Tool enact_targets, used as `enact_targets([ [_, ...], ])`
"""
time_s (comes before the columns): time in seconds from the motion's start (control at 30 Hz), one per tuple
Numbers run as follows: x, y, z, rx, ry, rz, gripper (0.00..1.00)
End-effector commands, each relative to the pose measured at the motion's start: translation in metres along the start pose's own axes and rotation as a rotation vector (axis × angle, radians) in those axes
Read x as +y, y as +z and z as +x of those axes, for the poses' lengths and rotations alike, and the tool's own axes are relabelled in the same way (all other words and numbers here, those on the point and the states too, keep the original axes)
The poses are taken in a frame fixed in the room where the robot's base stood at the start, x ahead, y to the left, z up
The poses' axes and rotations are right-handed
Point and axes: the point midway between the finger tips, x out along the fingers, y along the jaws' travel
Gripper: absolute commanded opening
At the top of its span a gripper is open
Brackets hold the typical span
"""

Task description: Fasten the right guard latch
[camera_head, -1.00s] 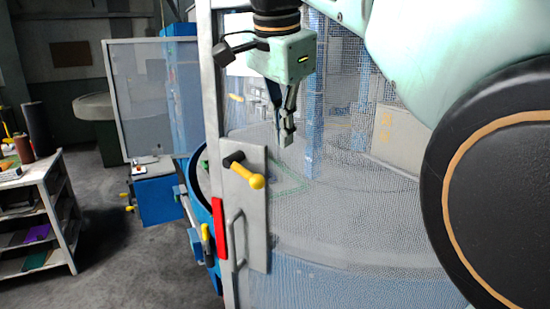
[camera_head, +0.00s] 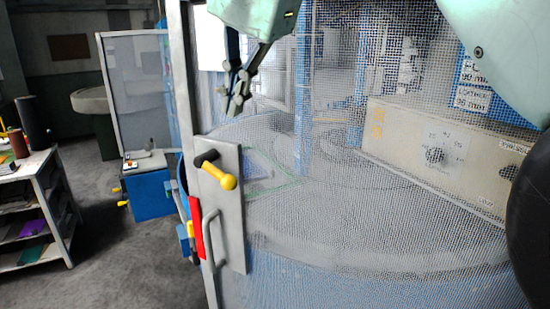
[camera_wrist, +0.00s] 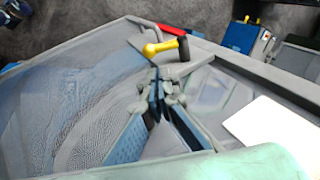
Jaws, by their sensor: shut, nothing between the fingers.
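The right guard latch is a yellow-knobbed handle (camera_head: 225,180) on a black pivot, mounted on a grey plate (camera_head: 231,218) at the left edge of the mesh guard (camera_head: 340,225). The yellow knob points to the lower right of the pivot. The handle also shows in the wrist view (camera_wrist: 160,48), beyond my fingertips. My gripper (camera_head: 236,104) is above the latch, pointing down, its fingers together and empty. It is apart from the handle in the head view. In the wrist view my gripper (camera_wrist: 157,75) appears just short of the handle.
A grey pull handle (camera_head: 211,240) and a red strip (camera_head: 196,228) sit below the latch. A white shelf unit (camera_head: 45,205) stands at the left with a blue box (camera_head: 150,190) beyond it. A control panel (camera_head: 440,155) shows behind the mesh.

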Motion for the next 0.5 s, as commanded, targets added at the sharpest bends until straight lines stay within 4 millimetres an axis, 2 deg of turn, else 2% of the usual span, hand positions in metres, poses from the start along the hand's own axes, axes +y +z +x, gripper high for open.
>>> enact_targets([
  [0.27, 0.001, 0.0, 0.004, 0.001, 0.0, 0.001, 0.0],
  [0.37, 0.001, 0.001, 0.015, -0.001, 0.001, 0.001, 0.0],
  [0.5, 0.002, 0.001, 0.041, -0.001, 0.003, 0.001, 0.0],
])
